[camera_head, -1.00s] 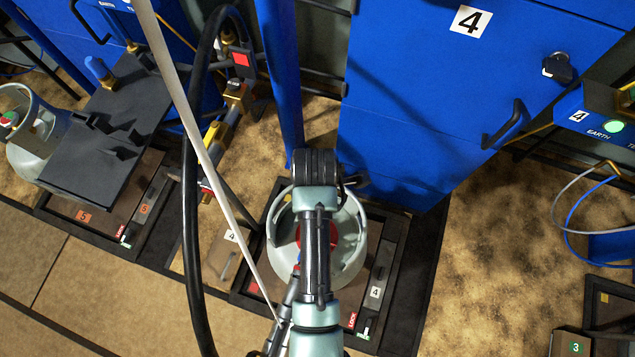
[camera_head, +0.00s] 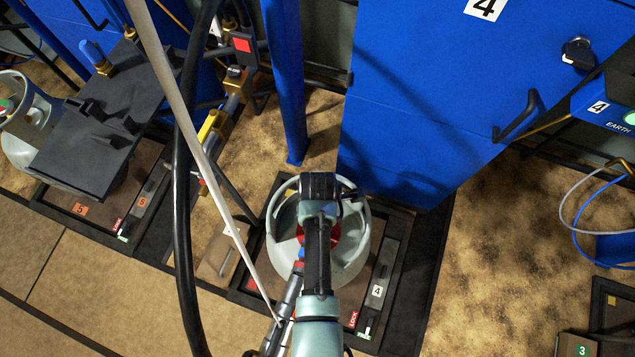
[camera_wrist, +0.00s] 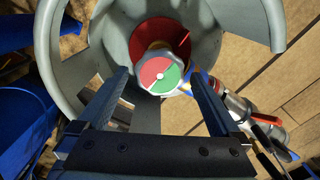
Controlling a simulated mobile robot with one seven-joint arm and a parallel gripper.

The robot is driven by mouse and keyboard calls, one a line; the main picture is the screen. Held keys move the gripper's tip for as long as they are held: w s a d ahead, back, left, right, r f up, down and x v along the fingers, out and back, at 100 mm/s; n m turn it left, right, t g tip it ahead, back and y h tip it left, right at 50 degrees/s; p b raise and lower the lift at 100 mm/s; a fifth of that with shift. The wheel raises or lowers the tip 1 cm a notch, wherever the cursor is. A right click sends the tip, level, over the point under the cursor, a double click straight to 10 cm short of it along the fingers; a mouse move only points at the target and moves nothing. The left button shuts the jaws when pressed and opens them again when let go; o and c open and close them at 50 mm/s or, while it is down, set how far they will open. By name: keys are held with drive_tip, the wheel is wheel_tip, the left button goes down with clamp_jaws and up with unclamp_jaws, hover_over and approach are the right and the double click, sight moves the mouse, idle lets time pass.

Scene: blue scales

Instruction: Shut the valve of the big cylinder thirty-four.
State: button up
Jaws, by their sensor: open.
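A pale grey cylinder (camera_head: 352,262) with an open ring collar stands on the station marked 4, below my arm. No number thirty-four is readable on it. In the wrist view, its valve handwheel (camera_wrist: 158,74), half red and half green with a pale centre, sits inside the collar (camera_wrist: 48,60) above a red disc (camera_wrist: 150,34). My gripper (camera_wrist: 160,78) is open, with one finger on each side of the handwheel in the picture. I cannot tell whether the fingers touch it or are still above it. In the head view my arm hides the handwheel and the fingers.
A hose fitting (camera_wrist: 238,108) leaves the valve at lower right in the wrist view. A black hose (camera_head: 183,220) and a pale pole (camera_head: 190,130) cross left of the arm. A blue cabinet (camera_head: 430,110) stands behind the cylinder. Another cylinder (camera_head: 22,150) is at far left.

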drive_tip(key=shift+c, duration=0.3)
drive_tip(key=c, duration=1.2)
